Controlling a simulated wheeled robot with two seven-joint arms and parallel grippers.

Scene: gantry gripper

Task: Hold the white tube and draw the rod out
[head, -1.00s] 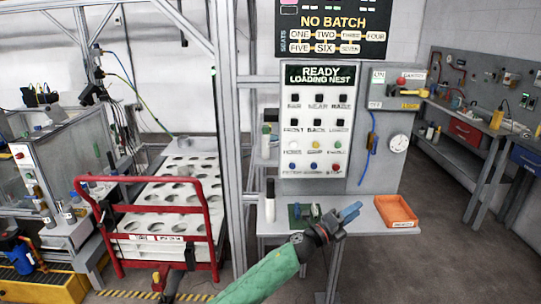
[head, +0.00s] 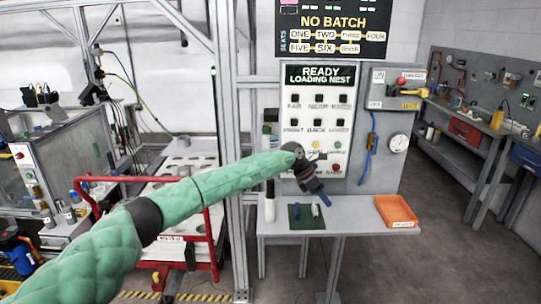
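A white tube (head: 270,210) stands upright at the left end of the grey table, with a dark rod (head: 270,188) standing up from its top. My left arm, in a green sleeve, crosses the view from the lower left. My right gripper is not in view.
A green mat (head: 307,223) with small blue and pale pieces lies right of the tube. An orange tray (head: 397,212) sits at the table's right end. A button panel (head: 335,85) rises behind the table. A red-railed cart (head: 180,262) stands left of a metal post (head: 226,130).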

